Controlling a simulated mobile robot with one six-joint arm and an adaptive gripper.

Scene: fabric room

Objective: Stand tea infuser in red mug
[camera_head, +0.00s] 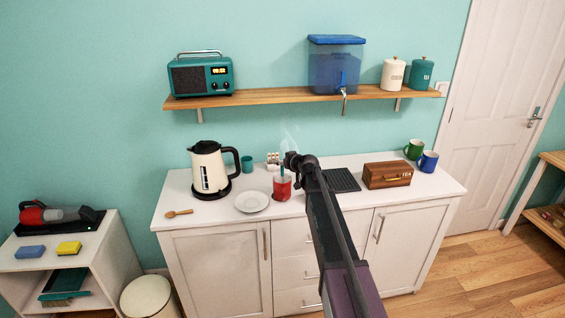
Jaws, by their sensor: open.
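The red mug (282,189) stands on the white counter, right of the white plate. A thin dark green upright piece (282,172) shows at the mug's mouth; it looks like the tea infuser's handle, but its lower part is hidden by the mug. My gripper (287,163) is just above and right of the mug, at the end of my dark arm. It is open, though its fingers are small and hard to make out. I cannot tell whether it touches the green piece.
A cream kettle (208,169), wooden spoon (179,213) and white plate (252,202) are left of the mug. A black mat (342,180), wooden box (388,175), green mug (413,149) and blue mug (428,161) are right. The wooden shelf (270,97) hangs above.

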